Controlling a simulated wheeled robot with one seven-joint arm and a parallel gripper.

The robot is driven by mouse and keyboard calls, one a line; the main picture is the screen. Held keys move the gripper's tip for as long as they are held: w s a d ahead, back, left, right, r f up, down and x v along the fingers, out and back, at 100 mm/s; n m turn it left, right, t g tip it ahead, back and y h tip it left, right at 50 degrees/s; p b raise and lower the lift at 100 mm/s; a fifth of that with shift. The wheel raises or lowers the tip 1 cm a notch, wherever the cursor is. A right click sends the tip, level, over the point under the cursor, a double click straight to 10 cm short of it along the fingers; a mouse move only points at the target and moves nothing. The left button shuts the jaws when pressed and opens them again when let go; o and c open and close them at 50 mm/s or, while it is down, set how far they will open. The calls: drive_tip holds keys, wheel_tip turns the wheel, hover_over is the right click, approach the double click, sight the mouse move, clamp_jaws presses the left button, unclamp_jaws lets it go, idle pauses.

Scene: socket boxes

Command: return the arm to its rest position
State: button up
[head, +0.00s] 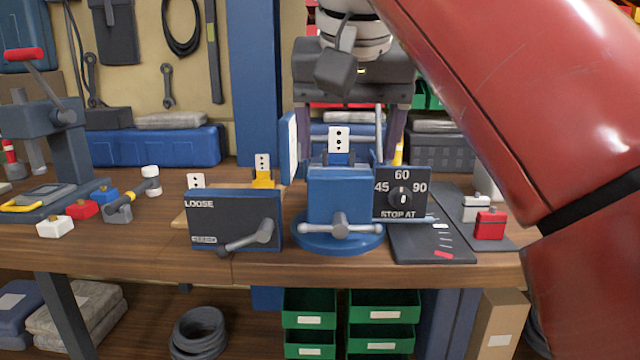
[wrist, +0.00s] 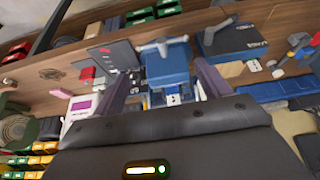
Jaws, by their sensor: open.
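My gripper (head: 347,130) hangs at the far side of the workbench in the head view, with its two fingers pointing down and apart. Nothing is held between them. In the wrist view my gripper (wrist: 165,80) shows its fingers spread, with the blue vise-like block (wrist: 168,66) seen between them. In the head view that blue block (head: 340,195) stands on a round blue base, with a grey handle in front. A white plate with dark dots (head: 339,139) stands upright at its top. My red arm link covers the right side of the head view.
A dark box marked LOOSE (head: 235,212) stands left of the block. A STOP AT dial panel (head: 402,193) is at its right. Small red, white and blue blocks and a hammer (head: 133,195) lie on the wooden bench (head: 150,255). Green bins (head: 309,310) hang below.

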drive_tip(key=s+d+f, duration=0.3)
drive_tip(key=d+f, duration=0.1)
drive_tip(key=f, duration=0.7)
drive_tip(key=s+d+f, duration=0.3)
drive_tip(key=d+f, duration=0.1)
drive_tip(key=f, duration=0.8)
drive_tip(key=s+d+f, duration=0.3)
drive_tip(key=d+f, duration=0.1)
drive_tip(key=f, duration=0.7)
drive_tip(key=shift+s+f+t, duration=0.3)
drive_tip(key=shift+s+f, duration=0.05)
